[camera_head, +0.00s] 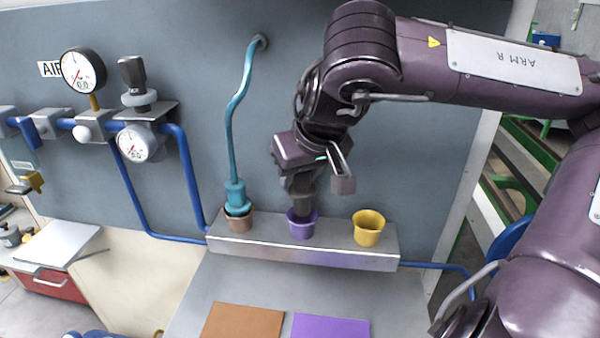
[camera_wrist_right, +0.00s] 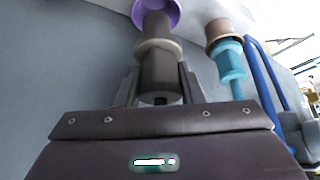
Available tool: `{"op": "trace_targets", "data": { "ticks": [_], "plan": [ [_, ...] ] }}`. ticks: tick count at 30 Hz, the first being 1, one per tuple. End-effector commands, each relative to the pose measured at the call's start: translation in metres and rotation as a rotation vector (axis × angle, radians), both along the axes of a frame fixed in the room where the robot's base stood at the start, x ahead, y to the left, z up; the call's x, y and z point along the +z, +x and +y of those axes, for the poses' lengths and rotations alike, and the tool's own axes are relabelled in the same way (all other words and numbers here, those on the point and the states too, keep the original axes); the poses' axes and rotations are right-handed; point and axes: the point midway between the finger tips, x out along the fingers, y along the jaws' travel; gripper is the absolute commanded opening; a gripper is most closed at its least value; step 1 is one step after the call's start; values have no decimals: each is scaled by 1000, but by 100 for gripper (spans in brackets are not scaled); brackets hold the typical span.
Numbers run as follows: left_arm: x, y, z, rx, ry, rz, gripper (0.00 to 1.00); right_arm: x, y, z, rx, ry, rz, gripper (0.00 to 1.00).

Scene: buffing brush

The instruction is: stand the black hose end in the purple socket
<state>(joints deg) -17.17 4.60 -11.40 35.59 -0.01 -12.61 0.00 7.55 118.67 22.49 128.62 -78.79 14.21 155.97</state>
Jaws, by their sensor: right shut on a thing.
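The black hose end (camera_wrist_right: 158,72) is a dark cylinder with a paler collar, held between the fingers of my right gripper (camera_wrist_right: 158,88) in the right wrist view. In the head view my right gripper (camera_head: 305,178) is over the purple socket (camera_head: 302,229), with the hose end below it. The lower tip of the hose end is at the mouth of the purple socket, which also shows in the wrist view (camera_wrist_right: 160,8). The tip itself is hidden by the rim, so its depth cannot be told. My left gripper is not in view.
A metal ledge (camera_head: 300,257) carries the sockets. A teal hose (camera_head: 234,130) stands in the brown socket (camera_head: 238,222) at left. The yellow socket (camera_head: 368,229) at right is empty. Brown (camera_head: 243,322) and purple (camera_head: 330,327) pads lie below. Gauges and blue pipes are on the left wall.

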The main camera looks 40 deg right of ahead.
Motion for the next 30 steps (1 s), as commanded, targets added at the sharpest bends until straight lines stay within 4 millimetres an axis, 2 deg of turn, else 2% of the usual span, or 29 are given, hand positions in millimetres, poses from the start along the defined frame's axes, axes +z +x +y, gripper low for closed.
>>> {"op": "trace_targets", "data": {
  "ticks": [14, 30],
  "plan": [
    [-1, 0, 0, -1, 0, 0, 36, -1, 0, 0, 0, 0, -1, 10],
    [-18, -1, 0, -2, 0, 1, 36, -19, 0, 0, 0, 0, -1, 10]
  ]
}}
